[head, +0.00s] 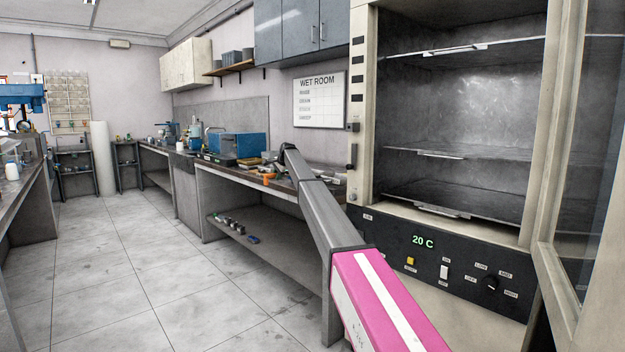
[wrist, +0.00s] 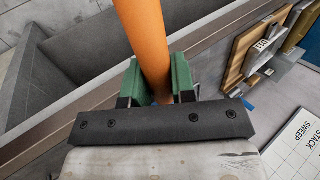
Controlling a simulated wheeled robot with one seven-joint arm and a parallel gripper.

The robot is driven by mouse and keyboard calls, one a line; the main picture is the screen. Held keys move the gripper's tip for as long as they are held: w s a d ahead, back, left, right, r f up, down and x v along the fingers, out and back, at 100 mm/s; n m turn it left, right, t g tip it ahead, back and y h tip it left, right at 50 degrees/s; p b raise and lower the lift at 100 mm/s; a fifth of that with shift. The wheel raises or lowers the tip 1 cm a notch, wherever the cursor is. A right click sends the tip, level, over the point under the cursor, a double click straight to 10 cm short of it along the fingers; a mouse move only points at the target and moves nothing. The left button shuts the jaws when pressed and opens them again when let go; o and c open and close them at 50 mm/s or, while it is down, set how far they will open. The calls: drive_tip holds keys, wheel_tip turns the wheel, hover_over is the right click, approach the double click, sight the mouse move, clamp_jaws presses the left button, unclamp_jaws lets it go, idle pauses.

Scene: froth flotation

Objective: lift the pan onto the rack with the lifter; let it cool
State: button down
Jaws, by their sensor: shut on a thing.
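My gripper (wrist: 158,85) shows in the wrist view with two green fingers. It is shut around a thick orange handle (wrist: 143,30), which runs up out of the top of the frame. The far end of the handle is out of view, so I cannot tell for sure that it is the lifter. In the head view my arm reaches to the bench, and a small orange piece (head: 268,178) shows just left of its end. I cannot make out the pan or the cooling rack in either view.
A blue box (head: 238,147) and small gear crowd the bench. The tiled floor is clear.

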sight(269, 175)
drive_tip(key=shift+s+a, duration=0.85)
drive_tip(key=shift+a, duration=0.2)
drive_tip(key=shift+s+a, duration=0.85)
drive_tip(key=shift+a, duration=0.2)
drive_tip(key=shift+r, duration=0.1)
drive_tip(key=shift+r, duration=2.4)
